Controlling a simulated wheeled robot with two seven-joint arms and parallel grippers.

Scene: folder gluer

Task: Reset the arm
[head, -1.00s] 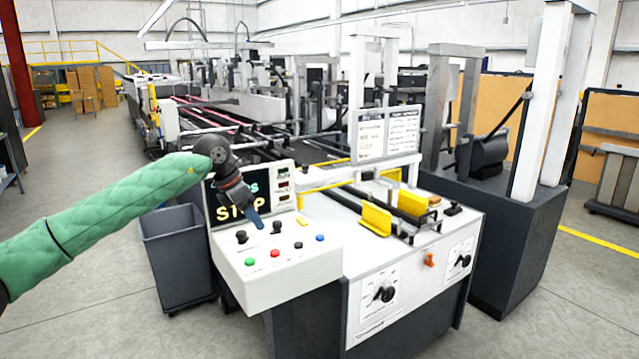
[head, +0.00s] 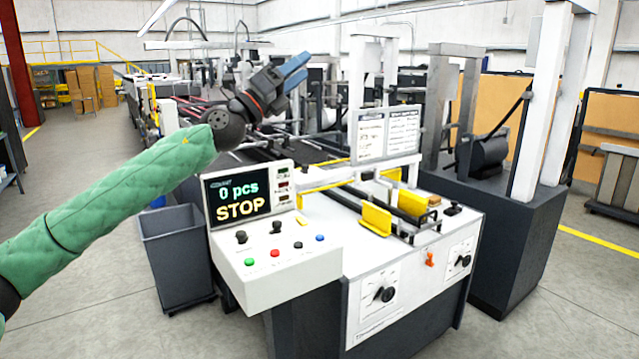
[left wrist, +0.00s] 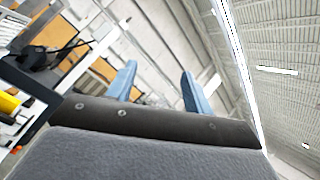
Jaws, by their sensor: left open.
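My left arm, in a green quilted sleeve, comes in from the left in the head view. My left gripper (head: 297,70) is raised above the control panel (head: 276,262) and points up and to the right. In the left wrist view, its two blue fingers (left wrist: 157,88) stand apart with nothing between them. The display (head: 241,203) on the panel reads "0 pcs STOP". The panel has green, red and blue buttons and dark knobs, and the gripper touches none of them. My right gripper is not in view.
The folder gluer's feed table (head: 330,215) carries yellow guides (head: 376,219). A sign board (head: 387,134) stands behind it. A grey bin (head: 177,255) is left of the panel. A dark base with white posts (head: 545,100) rises at right.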

